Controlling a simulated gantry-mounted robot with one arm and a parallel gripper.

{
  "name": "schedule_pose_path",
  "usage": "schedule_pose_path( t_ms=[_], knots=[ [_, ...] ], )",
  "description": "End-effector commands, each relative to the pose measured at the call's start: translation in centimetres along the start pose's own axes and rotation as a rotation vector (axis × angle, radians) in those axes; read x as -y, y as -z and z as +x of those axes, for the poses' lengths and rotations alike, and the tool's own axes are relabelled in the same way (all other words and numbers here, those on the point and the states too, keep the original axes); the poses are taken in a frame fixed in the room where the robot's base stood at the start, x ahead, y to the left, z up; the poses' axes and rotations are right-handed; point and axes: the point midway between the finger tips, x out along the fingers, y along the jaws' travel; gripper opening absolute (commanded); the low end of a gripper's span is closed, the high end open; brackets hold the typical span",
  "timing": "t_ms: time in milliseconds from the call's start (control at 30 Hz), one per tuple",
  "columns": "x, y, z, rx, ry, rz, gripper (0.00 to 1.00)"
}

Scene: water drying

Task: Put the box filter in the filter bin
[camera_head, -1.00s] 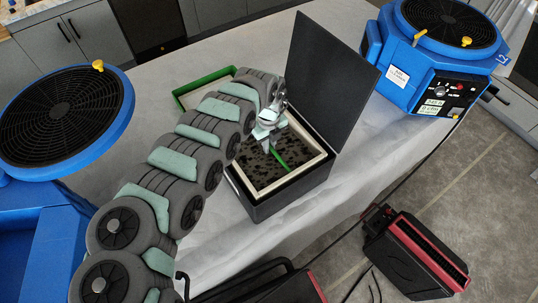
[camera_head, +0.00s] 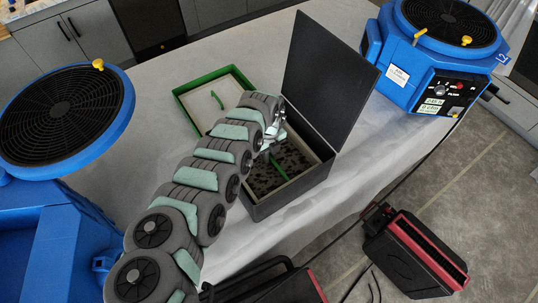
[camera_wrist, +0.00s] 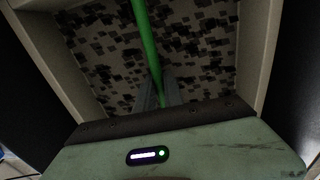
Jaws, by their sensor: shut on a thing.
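The box filter (camera_head: 282,181) has a cream frame, a dark speckled face and a green strap (camera_head: 281,171). It sits inside the open black filter bin (camera_head: 296,200), with its frame inside the bin's walls. My gripper (camera_head: 272,150) is over the filter, partly hidden behind my arm. In the wrist view, the gripper fingers (camera_wrist: 158,95) are shut on the green strap (camera_wrist: 144,45) just above the speckled face (camera_wrist: 195,50). The filter's cream frame shows at both sides there. The near left part of the bin is hidden by my arm.
The bin's black lid (camera_head: 325,80) stands open at the right. A green-rimmed tray-like thing (camera_head: 205,80) with its own green strap lies behind on the pale table (camera_head: 160,85). Blue fan units stand left (camera_head: 75,165) and right (camera_head: 408,85). A black and red device (camera_head: 415,258) is on the floor.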

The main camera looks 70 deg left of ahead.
Motion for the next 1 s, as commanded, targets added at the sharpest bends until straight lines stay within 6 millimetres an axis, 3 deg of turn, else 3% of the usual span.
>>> schedule_pose_path(
  t_ms=[367, 400, 667, 1000],
  knots=[
    [0.04, -0.03, 0.69, 0.000, 0.000, 0.000, 0.00],
    [0.03, -0.01, 0.76, 0.000, 0.000, 0.000, 0.13],
    [0.02, 0.02, 0.72, -0.001, 0.000, 0.000, 0.34],
    [0.01, -0.05, 0.00, 0.000, 0.002, -0.001, 0.34]
  ],
)
